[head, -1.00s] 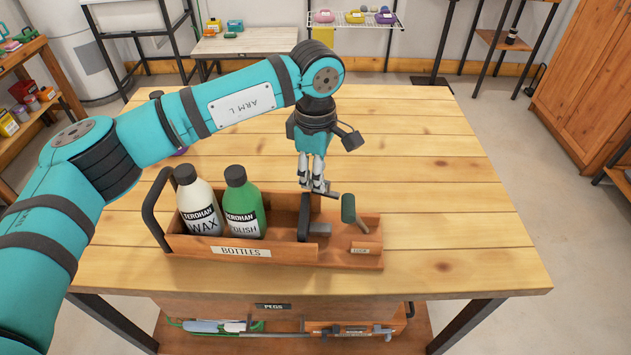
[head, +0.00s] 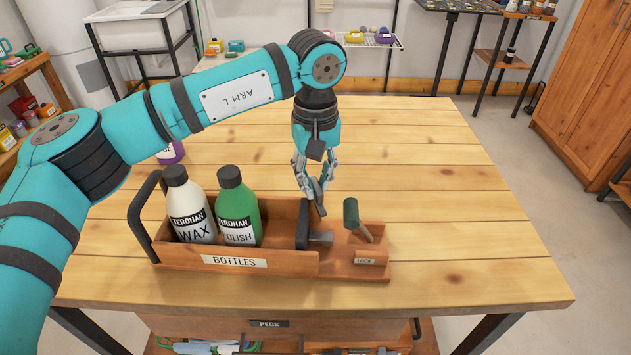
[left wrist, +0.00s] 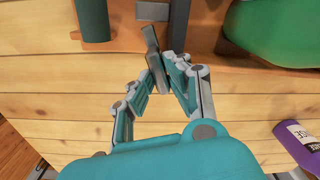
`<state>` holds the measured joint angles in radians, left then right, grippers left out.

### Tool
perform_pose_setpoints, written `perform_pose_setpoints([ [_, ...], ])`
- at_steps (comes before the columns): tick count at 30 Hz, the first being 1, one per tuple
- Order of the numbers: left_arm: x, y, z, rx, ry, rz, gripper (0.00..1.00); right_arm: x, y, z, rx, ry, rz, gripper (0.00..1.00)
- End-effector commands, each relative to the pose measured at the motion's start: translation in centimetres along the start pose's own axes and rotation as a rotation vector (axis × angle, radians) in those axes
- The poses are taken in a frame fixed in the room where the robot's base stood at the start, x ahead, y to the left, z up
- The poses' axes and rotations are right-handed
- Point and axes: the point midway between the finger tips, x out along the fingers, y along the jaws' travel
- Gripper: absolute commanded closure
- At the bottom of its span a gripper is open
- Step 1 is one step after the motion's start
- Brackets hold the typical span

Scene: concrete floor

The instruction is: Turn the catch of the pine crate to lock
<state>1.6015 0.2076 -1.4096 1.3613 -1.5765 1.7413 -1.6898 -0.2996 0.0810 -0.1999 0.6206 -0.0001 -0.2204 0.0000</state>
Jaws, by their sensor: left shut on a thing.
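The wooden crate (head: 290,264), labelled BOTTLES, stands on the table. At its right end, a lever with a green grip (head: 351,214) rises, tilted, beside a block with a LOCK label (head: 365,261). A dark upright with a grey arm (head: 320,238) stands left of it. My left gripper (head: 316,184) is above this end, left of the green grip and apart from it. Its fingers are shut on a grey bar (left wrist: 155,62). I cannot tell whether this bar joins the crate. The green grip (left wrist: 93,20) also shows in the left wrist view. My right gripper is not in view.
A white WAX bottle (head: 190,212) and a green POLISH bottle (head: 239,210) stand in the crate, left of my gripper. A dark handle (head: 137,215) rises at its left end. The table (head: 450,190) is clear on the right.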

Motion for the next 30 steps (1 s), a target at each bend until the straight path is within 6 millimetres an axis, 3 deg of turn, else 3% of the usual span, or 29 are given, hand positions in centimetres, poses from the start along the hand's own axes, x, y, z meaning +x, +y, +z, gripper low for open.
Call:
perform_pose_setpoints([
  [15, -0.16, 0.05, 0.00, 0.329, 0.001, 0.003, 1.00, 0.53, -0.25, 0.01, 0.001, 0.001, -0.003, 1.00],
  [30, -0.18, 0.06, 0.03, 0.387, 0.001, 0.002, 1.00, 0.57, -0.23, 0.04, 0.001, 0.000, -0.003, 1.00],
])
